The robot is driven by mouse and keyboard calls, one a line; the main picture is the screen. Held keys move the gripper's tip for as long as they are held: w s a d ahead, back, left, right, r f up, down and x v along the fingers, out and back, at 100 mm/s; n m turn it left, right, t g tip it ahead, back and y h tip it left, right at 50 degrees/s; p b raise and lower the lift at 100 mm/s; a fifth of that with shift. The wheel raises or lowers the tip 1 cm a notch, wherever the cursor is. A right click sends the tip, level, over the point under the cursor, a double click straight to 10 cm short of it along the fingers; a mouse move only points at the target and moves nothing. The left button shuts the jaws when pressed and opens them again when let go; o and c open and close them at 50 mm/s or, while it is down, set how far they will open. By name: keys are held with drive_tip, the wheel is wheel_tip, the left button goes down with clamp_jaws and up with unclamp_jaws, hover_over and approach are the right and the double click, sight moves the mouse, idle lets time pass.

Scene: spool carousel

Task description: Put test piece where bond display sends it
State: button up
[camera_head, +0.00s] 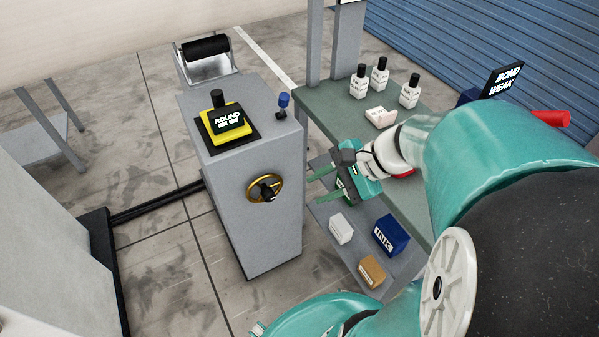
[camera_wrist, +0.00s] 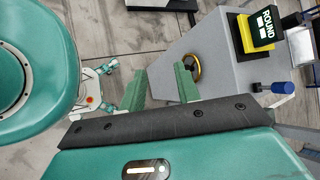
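The bond display (camera_head: 503,82) stands at the right and reads "BOND WEAK". A small pale block (camera_head: 380,117) lies on the green table top near several white bottles; I cannot tell whether it is the test piece. My gripper (camera_head: 320,186) is beside the table's left edge, pointing left towards the grey cabinet (camera_head: 240,190). Its two green fingers are apart with nothing between them. In the wrist view the open fingers (camera_wrist: 161,86) also show empty, with the cabinet's brass handwheel (camera_wrist: 191,68) beyond them.
White bottles with black caps (camera_head: 380,75) stand on the table (camera_head: 335,125). A lower shelf holds a white box (camera_head: 341,229), a blue INK box (camera_head: 391,234) and a brown box (camera_head: 372,271). The cabinet carries a "ROUND" display (camera_head: 228,119) and a blue-knobbed lever (camera_head: 283,101).

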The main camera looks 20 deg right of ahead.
drive_tip(key=s+a+r+n+h, duration=0.1)
drive_tip(key=a+r+n+h, duration=0.2)
drive_tip(key=n, duration=0.4)
drive_tip(key=s+a+r+n+t+h, duration=0.1)
drive_tip(key=a+r+n+h, duration=0.2)
drive_tip(key=n, duration=0.5)
wheel_tip(320, 180, up, 2)
drive_tip(key=shift+s+r+n+h, duration=0.1)
drive_tip(key=shift+s+n+h, duration=0.25)
drive_tip(key=shift+h, duration=0.55)
